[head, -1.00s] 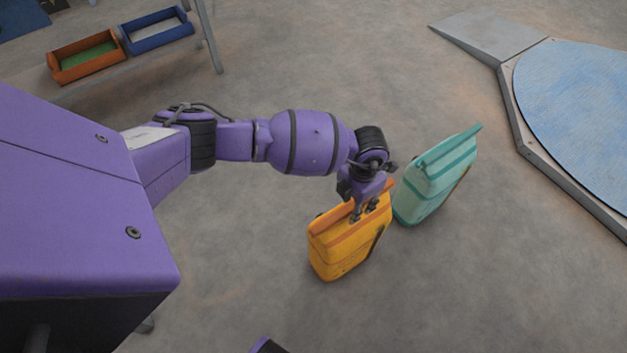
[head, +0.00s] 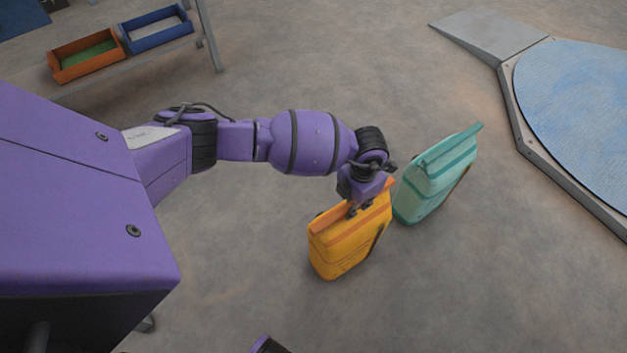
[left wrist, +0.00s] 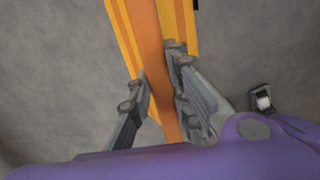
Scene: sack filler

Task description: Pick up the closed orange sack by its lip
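The orange sack (head: 345,245) stands upright on the floor in the middle of the head view, its top folded into a darker orange lip. My left gripper (head: 359,210) reaches down onto this lip from above. In the left wrist view the lip (left wrist: 150,60) runs between the two fingers of my left gripper (left wrist: 160,92), one on each side and seeming to touch it. The gripper looks shut on the lip. The sack's lower part is hidden in the wrist view.
A teal sack (head: 436,180) stands close behind and right of the orange one. A blue round platform (head: 580,120) with a grey rim and ramp (head: 485,33) lies at the right. An orange bin (head: 87,71) and a blue bin (head: 157,42) sit upper left. The front floor is clear.

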